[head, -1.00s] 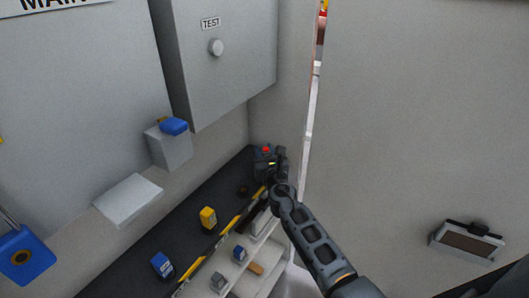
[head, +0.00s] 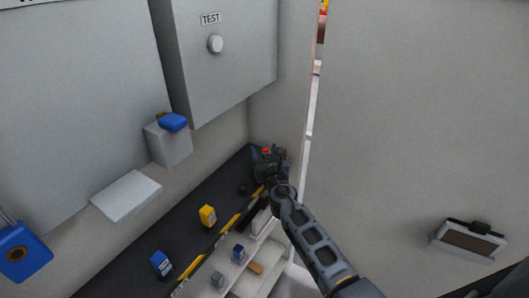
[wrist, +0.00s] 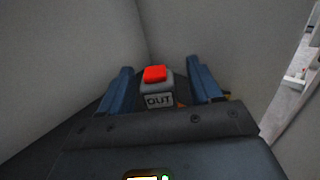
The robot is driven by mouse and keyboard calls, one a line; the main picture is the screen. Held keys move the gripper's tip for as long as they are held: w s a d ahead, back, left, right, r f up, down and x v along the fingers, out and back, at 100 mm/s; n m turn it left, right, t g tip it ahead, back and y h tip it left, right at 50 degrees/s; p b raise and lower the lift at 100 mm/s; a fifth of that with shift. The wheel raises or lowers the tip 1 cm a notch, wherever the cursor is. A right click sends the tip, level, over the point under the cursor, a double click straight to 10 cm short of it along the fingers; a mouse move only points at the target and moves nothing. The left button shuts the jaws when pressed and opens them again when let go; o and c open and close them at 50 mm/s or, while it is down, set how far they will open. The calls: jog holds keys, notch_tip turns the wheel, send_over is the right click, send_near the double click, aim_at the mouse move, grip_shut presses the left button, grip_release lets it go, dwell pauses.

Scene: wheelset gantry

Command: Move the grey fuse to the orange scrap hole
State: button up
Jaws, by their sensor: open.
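A small grey block (head: 218,279), which looks like the grey fuse, stands on the pale lower shelf in the head view. My gripper (head: 268,163) is at the far end of the dark counter, well away from that block. In the wrist view my gripper (wrist: 160,70) is open, with its two blue fingers apart. A grey box marked OUT (wrist: 158,100) with a red button (wrist: 155,74) shows between and beyond the fingers. A dark round spot (head: 244,189) on the counter may be the scrap hole; I cannot make out its colour surely.
A yellow block (head: 207,215) and a blue block (head: 161,263) stand on the dark counter (head: 185,240). A smaller blue block (head: 239,253) and an orange-brown piece (head: 255,268) are on the lower shelf. A grey TEST cabinet (head: 225,60) hangs above; walls close in the corner.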

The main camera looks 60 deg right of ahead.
jog(key=v, duration=0.7)
jog(key=shift+a, duration=0.15)
jog(key=shift+s, duration=0.15)
jog(key=s+a+f+m+t+y, duration=0.1)
jog(key=s+a+f+m+y, duration=0.1)
jog(key=s+a+m+y, duration=0.5)
jog(key=s+a+f+m+y, duration=0.15)
jog(key=s+a+m, duration=0.25)
jog(key=s+a, duration=0.7)
jog(key=s+a+r+m+y, duration=0.3)
jog(key=s+a+r+m, duration=0.9)
jog(key=s+r+m, duration=0.2)
jog(key=shift+s+a+r+m+t+y, duration=0.3)
jog(key=shift+s+a+m+y, duration=0.1)
jog(key=shift+m, duration=0.8)
jog(key=shift+f, duration=0.1)
